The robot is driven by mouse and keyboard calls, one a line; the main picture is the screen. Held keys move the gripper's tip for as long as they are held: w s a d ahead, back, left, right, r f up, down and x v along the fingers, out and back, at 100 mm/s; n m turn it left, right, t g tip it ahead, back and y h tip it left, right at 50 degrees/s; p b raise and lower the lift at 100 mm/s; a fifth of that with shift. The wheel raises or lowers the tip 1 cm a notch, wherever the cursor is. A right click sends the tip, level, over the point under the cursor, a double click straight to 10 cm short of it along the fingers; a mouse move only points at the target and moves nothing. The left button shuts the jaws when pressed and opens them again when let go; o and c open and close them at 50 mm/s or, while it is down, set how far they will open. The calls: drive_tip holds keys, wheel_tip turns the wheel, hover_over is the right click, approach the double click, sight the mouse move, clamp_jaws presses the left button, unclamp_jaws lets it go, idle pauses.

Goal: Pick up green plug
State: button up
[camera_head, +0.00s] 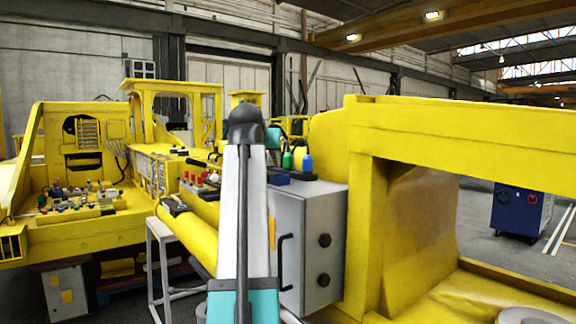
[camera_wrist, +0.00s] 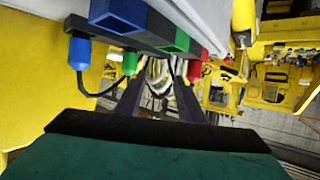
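The green plug (camera_head: 287,160) stands on top of a grey cabinet in the head view, just left of the blue plug (camera_head: 307,163). In the wrist view, the green plug (camera_wrist: 129,63) hangs from a dark bar with a cable on it, and the blue plug (camera_wrist: 79,55) is to its left. My gripper (camera_wrist: 157,78) is open, with two dark fingers apart and no plug between them. The green plug shows just left of the left finger, outside the gap. In the head view my arm hides most of the gripper.
The grey cabinet (camera_head: 308,225) stands beside a large yellow boom frame (camera_head: 450,130). Yellow machinery with small parts (camera_head: 75,215) is left.

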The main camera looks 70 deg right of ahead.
drive_tip(key=g, duration=0.1)
approach(288, 160)
drive_tip(key=shift+v, duration=1)
drive_tip(key=shift+f, duration=0.15)
drive_tip(key=shift+w+d+f+b, duration=0.1)
drive_tip(key=shift+d+f+b, duration=0.05)
drive_tip(key=shift+b, duration=0.2)
drive_tip(key=b+x, duration=0.2)
drive_tip(key=b, duration=0.1)
drive_tip(key=shift+d+f+b, duration=0.1)
drive_tip(key=shift+d+b, duration=0.15)
drive_tip(key=shift+b, duration=0.05)
drive_tip(key=shift+w+d, duration=0.1)
drive_tip(key=shift+d, duration=0.25)
drive_tip(key=p+x, duration=0.1)
drive_tip(key=x, duration=0.2)
drive_tip(key=shift+w+d+f+p, duration=0.1)
drive_tip(key=shift+w+d+p, duration=0.05)
drive_tip(key=shift+d+p, duration=0.2)
drive_tip(key=shift+w+d+f, duration=0.1)
drive_tip(key=shift+d+f, duration=0.2)
drive_tip(key=shift+d, duration=0.2)
